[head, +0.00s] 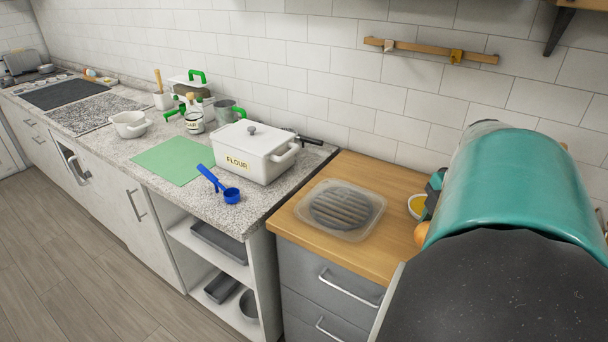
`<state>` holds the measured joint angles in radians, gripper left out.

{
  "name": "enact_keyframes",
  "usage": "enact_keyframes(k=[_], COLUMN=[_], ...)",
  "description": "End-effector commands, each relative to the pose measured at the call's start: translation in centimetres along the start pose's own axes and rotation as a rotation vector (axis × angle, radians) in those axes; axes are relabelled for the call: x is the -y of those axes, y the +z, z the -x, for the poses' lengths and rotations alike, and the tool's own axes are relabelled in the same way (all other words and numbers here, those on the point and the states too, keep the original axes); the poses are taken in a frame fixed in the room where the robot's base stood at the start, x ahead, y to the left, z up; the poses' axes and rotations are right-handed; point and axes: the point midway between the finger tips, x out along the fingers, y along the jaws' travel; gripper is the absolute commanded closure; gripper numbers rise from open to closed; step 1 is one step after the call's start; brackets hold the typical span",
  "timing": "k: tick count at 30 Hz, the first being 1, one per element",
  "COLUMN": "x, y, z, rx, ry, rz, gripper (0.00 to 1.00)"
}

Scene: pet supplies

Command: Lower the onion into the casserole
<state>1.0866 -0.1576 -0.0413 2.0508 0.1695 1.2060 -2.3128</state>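A round orange-brown thing, which looks like the onion (422,233), shows at the left edge of my teal arm, above the right part of the wooden counter. My arm hides most of it. A small part of my gripper (435,192) shows just above it; its fingertips are hidden, so I cannot tell whether it is open or holds the onion. No pot is clearly marked as the casserole. A white open pot with side handles (130,123) stands on the speckled counter at left. A white lidded vessel labelled FLOUR (256,152) stands nearer.
A clear container with a dark ribbed middle (341,211) lies on the wooden counter (300,238). A bowl with yellow contents (416,206) is beside my arm. A blue scoop (231,195) and green mat (172,160) lie on the speckled counter. A wall rail (430,51) hangs above.

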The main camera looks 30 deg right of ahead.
Motion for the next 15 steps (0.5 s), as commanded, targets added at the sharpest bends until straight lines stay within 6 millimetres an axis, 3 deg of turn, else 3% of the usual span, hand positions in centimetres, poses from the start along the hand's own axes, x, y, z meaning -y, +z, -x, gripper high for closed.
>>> enact_keyframes(k=[15], x=[-0.3], y=[9.3], z=[1.3], rx=[0.001], ry=[-0.001], rz=[-0.003], gripper=[0.73])
